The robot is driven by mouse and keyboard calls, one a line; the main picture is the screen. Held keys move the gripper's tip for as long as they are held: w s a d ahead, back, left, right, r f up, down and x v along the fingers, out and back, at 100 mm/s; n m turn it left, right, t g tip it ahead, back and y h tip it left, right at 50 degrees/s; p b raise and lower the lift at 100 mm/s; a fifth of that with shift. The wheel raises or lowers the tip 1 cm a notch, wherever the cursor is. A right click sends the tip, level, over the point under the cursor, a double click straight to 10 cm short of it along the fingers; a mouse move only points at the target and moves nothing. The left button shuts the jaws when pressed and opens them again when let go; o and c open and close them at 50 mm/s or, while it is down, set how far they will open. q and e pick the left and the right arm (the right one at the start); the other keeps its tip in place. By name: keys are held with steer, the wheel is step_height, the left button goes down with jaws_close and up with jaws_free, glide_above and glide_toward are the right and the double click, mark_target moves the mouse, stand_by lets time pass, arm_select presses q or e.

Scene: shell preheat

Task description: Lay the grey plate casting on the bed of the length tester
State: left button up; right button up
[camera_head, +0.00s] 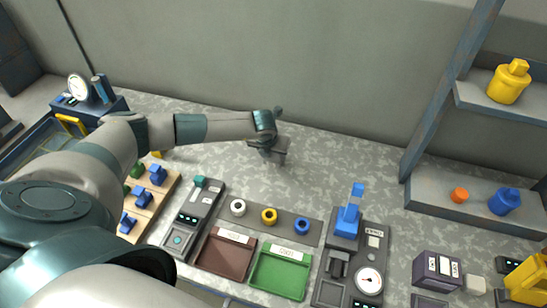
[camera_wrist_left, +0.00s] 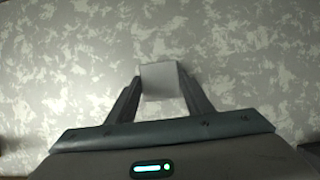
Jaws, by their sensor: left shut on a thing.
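My left gripper (camera_head: 268,150) is above the back middle of the speckled bench in the head view, its fingers pointing down. In the left wrist view its fingers (camera_wrist_left: 161,98) are shut on a light grey block-like piece, the grey plate casting (camera_wrist_left: 162,80). The casting is hard to make out in the head view, hidden by the gripper. No label marks the length tester. A long grey device (camera_head: 193,217) with a teal part and small display stands left of the trays. A grey device with a round dial (camera_head: 369,280) stands to their right.
A red-brown tray (camera_head: 226,256) and a green tray (camera_head: 279,272) lie at the front. Behind them a grey strip holds white, yellow and blue rings (camera_head: 269,216). A blue upright handle (camera_head: 348,217) rises near the dial device. The bench back is clear.

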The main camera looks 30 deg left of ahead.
mark_target(276, 158)
arm_select(q)
steer(key=shift+r, duration=0.1)
steer(key=shift+w+r+b, duration=0.1)
steer(key=shift+r+b, duration=0.35)
steer(key=r+b, duration=0.1)
steer(key=d+r+b, duration=0.1)
steer(key=r, duration=0.1)
steer(key=shift+r, duration=0.1)
steer(key=d+r+b, duration=0.4)
steer(key=d+r, duration=0.2)
steer(key=d, duration=0.4)
steer(key=shift+d+r, duration=0.35)
steer(key=shift+r, duration=0.05)
steer(key=shift+s+f, duration=0.1)
steer(key=shift+s, duration=0.1)
